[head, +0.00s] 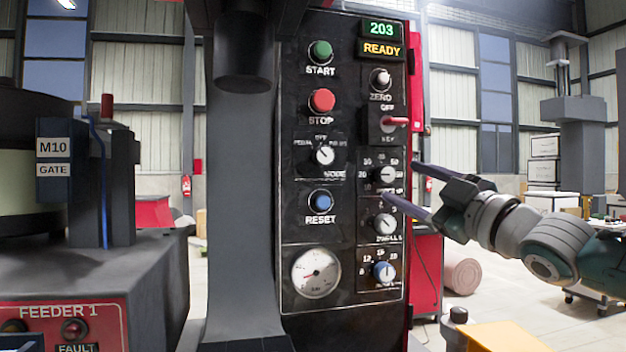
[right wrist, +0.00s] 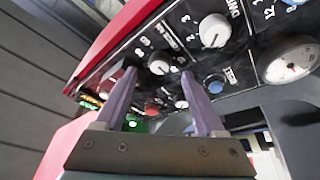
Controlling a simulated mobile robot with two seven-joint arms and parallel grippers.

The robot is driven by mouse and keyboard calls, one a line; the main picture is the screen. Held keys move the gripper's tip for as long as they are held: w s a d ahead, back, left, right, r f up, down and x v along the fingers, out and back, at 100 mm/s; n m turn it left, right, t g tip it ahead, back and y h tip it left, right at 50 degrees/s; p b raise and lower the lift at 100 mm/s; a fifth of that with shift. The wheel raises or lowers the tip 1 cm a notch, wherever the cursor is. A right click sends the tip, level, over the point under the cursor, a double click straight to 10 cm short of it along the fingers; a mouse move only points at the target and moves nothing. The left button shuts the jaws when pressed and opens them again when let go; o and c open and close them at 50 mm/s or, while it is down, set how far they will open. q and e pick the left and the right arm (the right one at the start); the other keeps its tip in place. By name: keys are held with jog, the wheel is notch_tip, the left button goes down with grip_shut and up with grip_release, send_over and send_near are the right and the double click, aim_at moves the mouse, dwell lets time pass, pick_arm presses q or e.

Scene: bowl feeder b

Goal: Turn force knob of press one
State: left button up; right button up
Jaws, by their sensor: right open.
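The press control panel (head: 345,240) is black, with a column of knobs on its right side. The knob I take for the force knob (head: 384,175) is small, round and black with a light face, inside a printed number scale; its label is partly hidden by a finger. In the right wrist view this knob (right wrist: 160,63) shows beyond and between my fingertips. My right gripper (head: 400,180) is open, its two long fingers reaching in from the right at about the knob's height. I cannot tell whether they touch the panel. My left gripper is not in view.
The dwell knob (head: 385,224) sits just below, and a blue knob (head: 384,271) under it. A red-handled key switch (head: 390,122) juts out above. A pressure gauge (head: 316,273) is lower left. The display (head: 381,48) reads READY. Feeder 1 (head: 70,312) stands left.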

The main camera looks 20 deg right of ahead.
aim_at(389, 176)
jog(key=shift+x, duration=1.95)
jog(key=shift+c, duration=0.4)
grip_shut()
